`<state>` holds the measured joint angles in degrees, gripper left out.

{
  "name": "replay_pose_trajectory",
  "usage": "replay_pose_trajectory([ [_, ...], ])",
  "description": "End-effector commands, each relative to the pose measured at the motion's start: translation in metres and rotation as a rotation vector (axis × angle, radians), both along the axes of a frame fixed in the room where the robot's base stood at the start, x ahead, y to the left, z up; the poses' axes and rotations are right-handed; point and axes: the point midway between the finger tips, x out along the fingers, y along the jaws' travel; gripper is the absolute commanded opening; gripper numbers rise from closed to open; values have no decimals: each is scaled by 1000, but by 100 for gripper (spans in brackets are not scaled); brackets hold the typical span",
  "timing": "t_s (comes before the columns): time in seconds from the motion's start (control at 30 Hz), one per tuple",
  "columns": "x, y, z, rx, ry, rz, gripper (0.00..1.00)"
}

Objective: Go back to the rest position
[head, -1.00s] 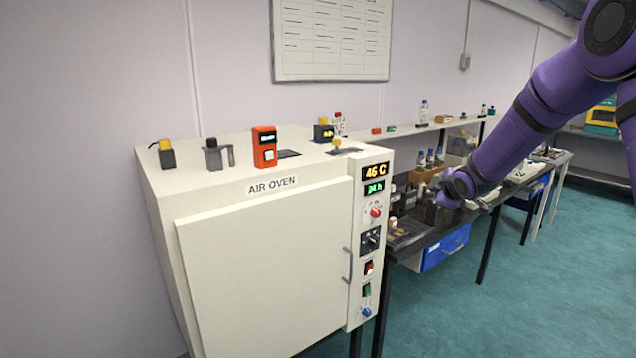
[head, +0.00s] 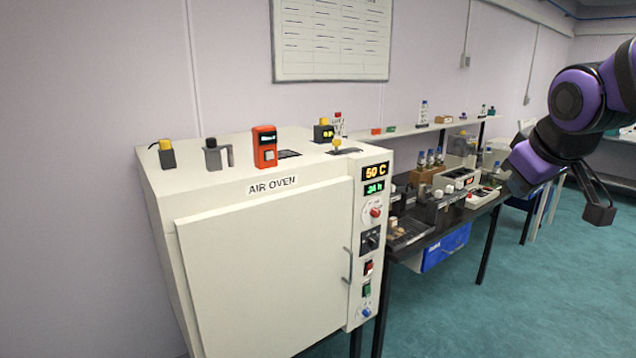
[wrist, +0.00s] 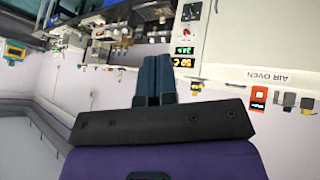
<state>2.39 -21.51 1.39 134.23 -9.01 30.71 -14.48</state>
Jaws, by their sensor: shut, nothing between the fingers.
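My gripper (head: 598,204) hangs at the right of the head view, in free air to the right of the bench and well away from the air oven. My purple and black arm folds in from the right edge above it. In the wrist view the two fingers of my gripper (wrist: 154,62) lie side by side and are shut, with nothing between them. The wrist view appears upside down.
A white air oven (head: 270,265) with its door closed stands at the left; its upper display reads 50 C. A dark bench (head: 440,238) with bottles and small devices runs behind it, with a blue bin (head: 446,247) below. The green floor (head: 560,300) at right is clear.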

Motion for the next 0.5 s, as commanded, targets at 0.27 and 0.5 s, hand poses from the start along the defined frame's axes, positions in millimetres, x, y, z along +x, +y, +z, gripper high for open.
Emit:
replay_pose_trajectory([
  [0.27, -105, 12, -5, 168, 84, -166, 0],
  [0.5, -161, 19, -17, 266, 145, -253, 0],
])
